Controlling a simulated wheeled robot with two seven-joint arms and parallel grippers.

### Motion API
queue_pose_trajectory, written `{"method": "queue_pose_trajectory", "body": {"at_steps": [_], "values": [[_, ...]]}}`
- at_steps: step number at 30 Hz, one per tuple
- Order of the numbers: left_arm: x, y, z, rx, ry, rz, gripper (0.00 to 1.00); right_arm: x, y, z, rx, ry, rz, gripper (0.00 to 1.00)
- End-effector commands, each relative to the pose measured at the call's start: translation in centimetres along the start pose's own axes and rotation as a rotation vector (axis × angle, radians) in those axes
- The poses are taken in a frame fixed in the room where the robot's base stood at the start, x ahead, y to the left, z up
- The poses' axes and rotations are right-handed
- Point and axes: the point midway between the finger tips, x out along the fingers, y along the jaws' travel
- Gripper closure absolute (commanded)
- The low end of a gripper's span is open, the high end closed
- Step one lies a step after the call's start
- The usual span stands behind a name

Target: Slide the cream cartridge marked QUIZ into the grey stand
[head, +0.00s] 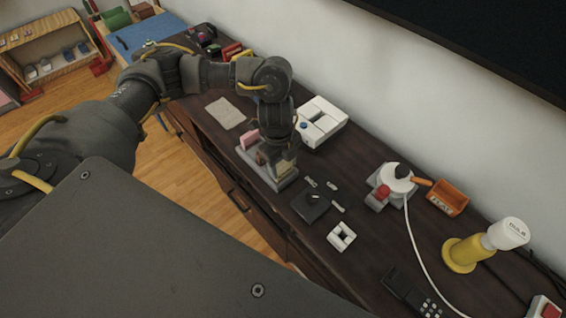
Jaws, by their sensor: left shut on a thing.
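The grey stand (287,183) sits on the dark wooden cabinet top, near its front edge. My left gripper (279,157) points down over the stand's right part and is shut on a cream cartridge (286,169). The cartridge is mostly hidden by the gripper, and its marking cannot be read. It is at the stand, but I cannot tell how deep it sits in a slot. A pink cartridge (250,138) stands at the stand's left part. My right gripper is not in view.
A white console-like box (323,118) stands behind the stand, near the wall. A black square device (311,204), small grey pieces and a white square block (342,236) lie to the right. A beige sheet (225,113) lies to the left. A white-and-red device (396,180) trails a cable.

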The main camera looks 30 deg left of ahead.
Motion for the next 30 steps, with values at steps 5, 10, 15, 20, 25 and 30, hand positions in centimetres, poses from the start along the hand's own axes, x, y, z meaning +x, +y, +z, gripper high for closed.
{"method": "queue_pose_trajectory", "body": {"at_steps": [5,10,15,20,25,30], "values": [[0.54,-0.01,0.06,0.0,0.0,0.0,0.67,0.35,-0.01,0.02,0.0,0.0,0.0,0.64],[0.95,-0.02,0.11,-0.001,0.0,-0.001,0.67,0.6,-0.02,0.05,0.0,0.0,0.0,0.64],[1.04,-0.03,0.13,0.0,0.0,-0.001,0.35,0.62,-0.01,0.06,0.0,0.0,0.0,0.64],[1.04,-0.02,0.12,0.0,0.0,-0.001,0.19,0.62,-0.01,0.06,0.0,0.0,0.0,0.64],[1.05,-0.01,0.12,0.0,0.0,0.0,0.19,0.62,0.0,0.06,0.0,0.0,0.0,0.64],[0.23,-0.08,0.12,0.002,0.0,-0.002,0.19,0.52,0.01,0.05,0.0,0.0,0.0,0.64]]}}
